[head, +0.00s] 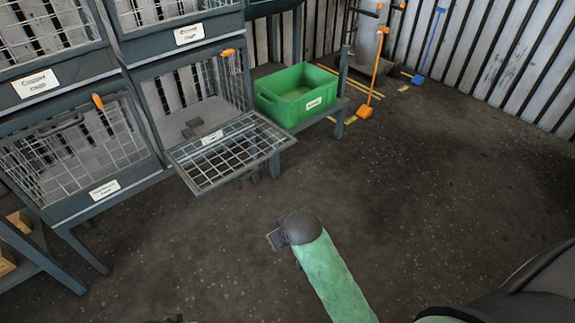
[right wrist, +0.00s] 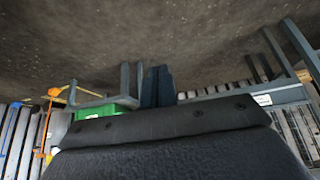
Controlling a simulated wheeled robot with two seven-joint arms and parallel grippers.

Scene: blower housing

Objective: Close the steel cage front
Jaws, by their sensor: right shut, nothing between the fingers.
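The steel cage front (head: 232,160) is a wire mesh panel with a grey frame. It hangs folded down and outward from the lower edge of an open cage (head: 205,84), roughly level. A white label (head: 212,138) sits near its hinge side, and an orange latch (head: 227,52) is at the cage's top. My right gripper (head: 275,240) is in front of and below the panel in the picture, apart from it. Its fingers show together, shut and empty, in the right wrist view (right wrist: 157,87). My left gripper is not in view.
A neighbouring cage (head: 75,145) on the left has its front up, with an orange latch (head: 98,101). A green bin (head: 296,95) stands on a low shelf to the right. An orange-handled tool (head: 375,70) leans farther back. The floor (head: 430,190) at right is clear.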

